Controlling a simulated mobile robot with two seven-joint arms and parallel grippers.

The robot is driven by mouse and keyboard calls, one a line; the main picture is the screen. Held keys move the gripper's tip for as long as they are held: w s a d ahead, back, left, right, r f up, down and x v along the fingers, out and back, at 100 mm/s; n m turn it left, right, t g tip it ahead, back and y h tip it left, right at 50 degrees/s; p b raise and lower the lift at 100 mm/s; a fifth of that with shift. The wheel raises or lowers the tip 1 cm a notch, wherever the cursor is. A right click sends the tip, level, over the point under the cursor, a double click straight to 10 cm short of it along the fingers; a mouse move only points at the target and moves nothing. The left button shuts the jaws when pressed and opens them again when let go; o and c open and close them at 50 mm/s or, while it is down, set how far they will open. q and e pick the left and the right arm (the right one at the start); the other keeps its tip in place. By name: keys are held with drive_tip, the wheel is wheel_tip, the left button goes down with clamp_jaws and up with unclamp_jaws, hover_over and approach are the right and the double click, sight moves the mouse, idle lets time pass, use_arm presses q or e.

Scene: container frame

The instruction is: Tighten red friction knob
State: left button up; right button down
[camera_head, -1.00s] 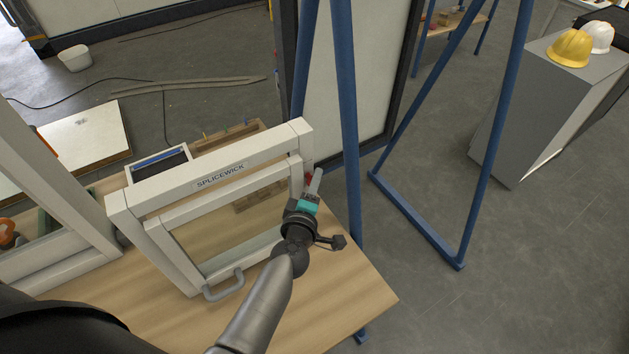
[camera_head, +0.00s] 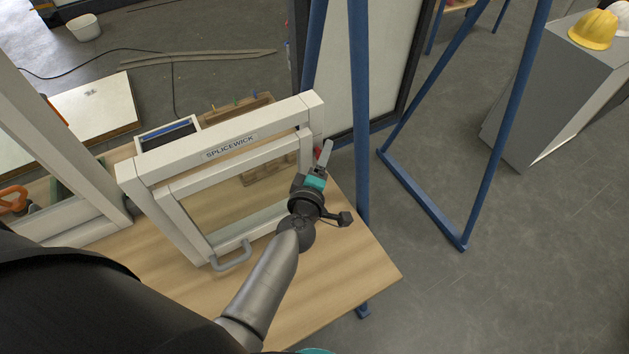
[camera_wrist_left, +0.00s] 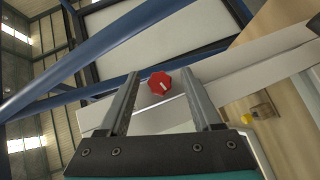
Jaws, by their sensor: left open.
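The red friction knob (camera_wrist_left: 159,83) is a small faceted knob with a pale mark on its face, on the right side of the white SPLICEWICK frame (camera_head: 222,140). In the head view, only a bit of red (camera_head: 318,152) shows beside my gripper's finger. My left gripper (camera_head: 325,156) is open at the frame's right side. In the left wrist view its two fingers (camera_wrist_left: 159,88) stand apart, with the knob in the gap near the tips. Clear gaps show on both sides of the knob, so the fingers look apart from it. My right gripper is not seen.
The frame stands on a wooden table (camera_head: 345,270) and has a grey handle (camera_head: 232,260) at its lower front. A blue metal stand (camera_head: 359,110) rises close behind the gripper. The table's front right part is clear. A grey cabinet (camera_head: 545,90) with a yellow helmet (camera_head: 593,29) stands farther right.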

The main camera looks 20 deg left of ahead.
use_arm(q)
drive_tip(key=f+b+v, duration=0.2)
drive_tip(key=f+v, duration=0.1)
drive_tip(key=v, duration=1.1)
drive_tip(key=shift+s+r, duration=0.25)
drive_tip(key=shift+s, duration=0.15)
drive_tip(key=shift+d, duration=0.1)
